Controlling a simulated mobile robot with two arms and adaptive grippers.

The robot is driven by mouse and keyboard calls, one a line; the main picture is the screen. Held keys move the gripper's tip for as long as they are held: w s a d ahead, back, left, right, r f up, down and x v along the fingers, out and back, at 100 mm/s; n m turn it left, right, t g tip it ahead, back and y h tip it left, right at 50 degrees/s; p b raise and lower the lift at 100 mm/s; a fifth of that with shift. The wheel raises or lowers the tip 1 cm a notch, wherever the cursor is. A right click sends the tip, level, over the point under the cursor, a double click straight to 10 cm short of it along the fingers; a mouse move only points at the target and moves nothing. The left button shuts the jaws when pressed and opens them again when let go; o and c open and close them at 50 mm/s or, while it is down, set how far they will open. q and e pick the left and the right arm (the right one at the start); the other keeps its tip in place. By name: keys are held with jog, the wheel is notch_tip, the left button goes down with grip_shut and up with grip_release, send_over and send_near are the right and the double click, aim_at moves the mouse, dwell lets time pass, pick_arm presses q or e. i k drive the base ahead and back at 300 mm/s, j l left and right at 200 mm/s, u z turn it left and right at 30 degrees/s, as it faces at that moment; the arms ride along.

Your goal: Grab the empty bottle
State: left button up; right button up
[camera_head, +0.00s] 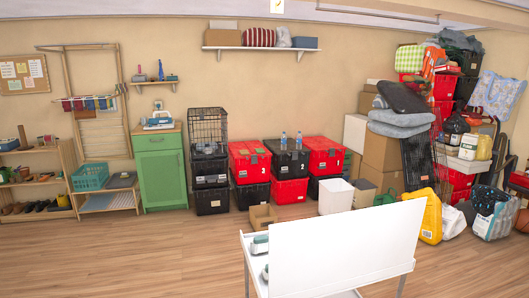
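Two small clear bottles with bluish tints stand upright side by side on the black lid of a stacked tote (287,159) at the back wall. One is the left bottle (283,140), the other is the right bottle (299,140). They are too small to tell which one is empty. Neither of my grippers is in view.
Red totes (249,160) stand on both sides of the black-lidded one. A white bin (336,196) and an open cardboard box (262,217) stand on the floor before them. A white panel (345,245) on a table blocks the near centre. Floor at left is clear.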

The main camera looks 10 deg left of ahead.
aim_at(299, 139)
jog(key=i+l+z, duration=0.2)
jog(key=z, duration=0.2)
jog(key=i+z, duration=0.85)
jog(key=i+l+z, duration=0.25)
jog(key=i+z, duration=0.2)
jog(key=i, duration=0.4)
jog(key=i+z, duration=0.45)
jog(key=i, duration=0.35)
jog(key=i+j+u, duration=0.1)
jog(key=i+u, duration=0.35)
jog(key=i+l+u, duration=0.1)
jog(key=i+u, duration=0.4)
jog(key=i+l+u, duration=0.3)
jog(key=i+u, duration=0.15)
jog(key=i, duration=0.15)
jog(key=i+j+u, duration=0.25)
jog(key=u, duration=0.15)
jog(key=i+u, duration=0.35)
jog(key=i, duration=0.15)
jog(key=i+j+u, duration=0.1)
jog(key=i+u, duration=0.3)
jog(key=i+l+u, duration=0.1)
jog(key=i+u, duration=0.55)
jog(key=i, duration=0.3)
jog(key=i+u, duration=0.25)
jog(key=i, duration=0.35)
jog(key=i+l+u, duration=0.3)
jog(key=i, duration=0.25)
jog(key=j, duration=0.1)
